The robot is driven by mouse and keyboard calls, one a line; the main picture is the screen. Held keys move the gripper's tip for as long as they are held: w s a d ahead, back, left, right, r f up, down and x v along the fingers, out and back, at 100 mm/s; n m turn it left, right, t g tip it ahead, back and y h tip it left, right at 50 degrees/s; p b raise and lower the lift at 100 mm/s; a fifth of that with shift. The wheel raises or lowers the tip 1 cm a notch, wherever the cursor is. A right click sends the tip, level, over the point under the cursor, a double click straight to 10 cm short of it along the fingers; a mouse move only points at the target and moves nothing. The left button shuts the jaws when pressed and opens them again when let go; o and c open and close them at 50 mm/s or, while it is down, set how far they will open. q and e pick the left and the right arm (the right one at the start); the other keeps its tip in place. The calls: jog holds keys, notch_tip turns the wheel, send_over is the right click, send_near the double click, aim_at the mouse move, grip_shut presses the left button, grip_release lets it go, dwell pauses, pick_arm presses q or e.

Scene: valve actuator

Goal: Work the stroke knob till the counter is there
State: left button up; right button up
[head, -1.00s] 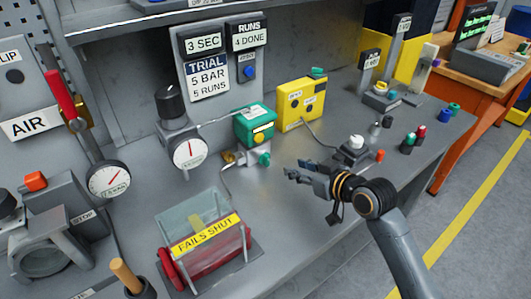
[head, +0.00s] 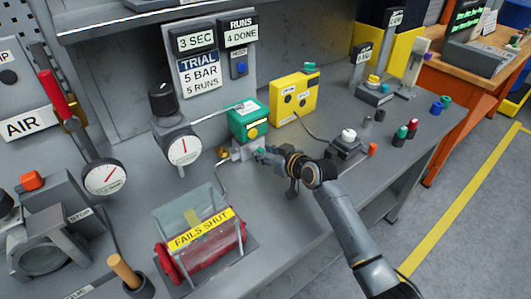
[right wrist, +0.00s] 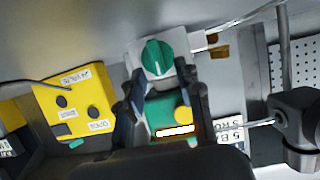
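The green knob (right wrist: 157,57) sits on a pale block below the green actuator box (head: 249,121). The knob is mostly hidden behind my right gripper in the head view. My right gripper (head: 264,155) is at the knob's front; in the right wrist view its two fingers (right wrist: 163,80) are spread apart, with the knob just beyond their tips. I cannot see contact. The counter (head: 240,31) reads "RUNS 4 DONE". The card (head: 200,75) reads "TRIAL 5 BAR 5 RUNS". My left gripper is not in view.
A yellow box (head: 294,98) with two dark buttons stands right of the actuator, with a cable. A gauge (head: 181,150) stands left of it. A white-topped knob unit (head: 348,143) is at right.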

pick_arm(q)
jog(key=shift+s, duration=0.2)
pick_arm(e)
jog(key=shift+c, duration=1.1)
grip_shut()
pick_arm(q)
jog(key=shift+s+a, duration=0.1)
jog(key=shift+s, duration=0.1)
